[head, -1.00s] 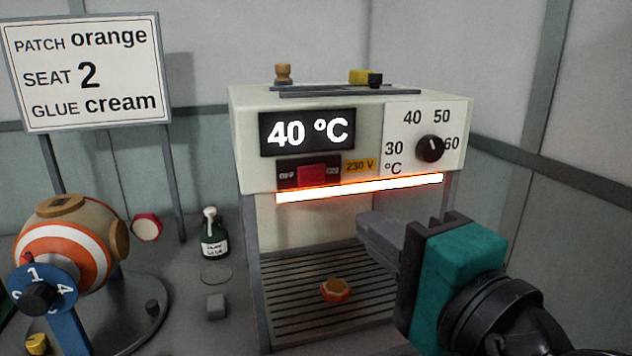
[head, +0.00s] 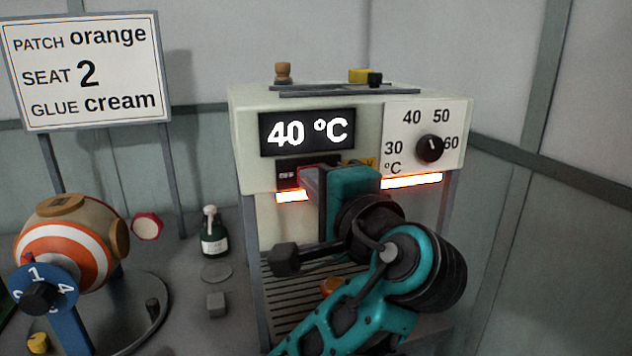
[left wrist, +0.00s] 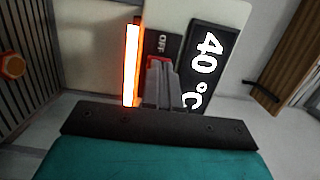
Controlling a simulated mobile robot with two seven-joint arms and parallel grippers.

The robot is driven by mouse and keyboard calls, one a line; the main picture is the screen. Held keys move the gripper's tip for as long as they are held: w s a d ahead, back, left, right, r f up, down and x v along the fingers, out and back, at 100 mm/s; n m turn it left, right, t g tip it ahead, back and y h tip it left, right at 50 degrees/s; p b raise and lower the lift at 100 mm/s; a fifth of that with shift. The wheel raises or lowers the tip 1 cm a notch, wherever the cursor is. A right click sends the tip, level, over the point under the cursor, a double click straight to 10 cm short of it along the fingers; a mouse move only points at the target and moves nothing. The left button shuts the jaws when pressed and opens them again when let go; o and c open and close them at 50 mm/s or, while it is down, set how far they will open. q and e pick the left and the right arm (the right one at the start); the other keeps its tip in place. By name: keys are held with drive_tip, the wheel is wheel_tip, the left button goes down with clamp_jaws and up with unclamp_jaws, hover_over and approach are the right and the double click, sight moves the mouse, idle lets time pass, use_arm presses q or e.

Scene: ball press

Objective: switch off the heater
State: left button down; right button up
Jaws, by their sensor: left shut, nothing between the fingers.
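The heater press (head: 245,130) stands in the middle of the head view with its display (head: 307,132) reading 40 °C. Its heating bar (head: 412,181) glows orange-white; it also glows in the left wrist view (left wrist: 131,65). The red switch (left wrist: 157,62) sits beside the OFF label, mostly hidden behind my fingers in both views. My left gripper (head: 308,180) is shut and empty, its fingertips right at the switch; I cannot tell whether they touch it. The dial (head: 430,148) is to the right of the display. My right gripper is not in view.
An orange patch (head: 331,286) lies on the slatted bed (head: 285,310), partly covered by my arm. A striped ball (head: 60,245) on a stand, a green glue bottle (head: 214,236) and a sign (head: 85,75) are at left. A grey block (head: 216,305) lies nearby.

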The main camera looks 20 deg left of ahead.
use_arm(q)
drive_tip(key=m+t+h+p, duration=0.1)
drive_tip(key=a+m+t+h+p, duration=0.1)
drive_tip(key=h+p, duration=0.1)
drive_tip(key=p, duration=0.1)
drive_tip(key=shift+a+r+m+t, duration=0.25)
drive_tip(key=shift+a+m+t, duration=0.05)
drive_tip(key=shift+m+t, duration=0.1)
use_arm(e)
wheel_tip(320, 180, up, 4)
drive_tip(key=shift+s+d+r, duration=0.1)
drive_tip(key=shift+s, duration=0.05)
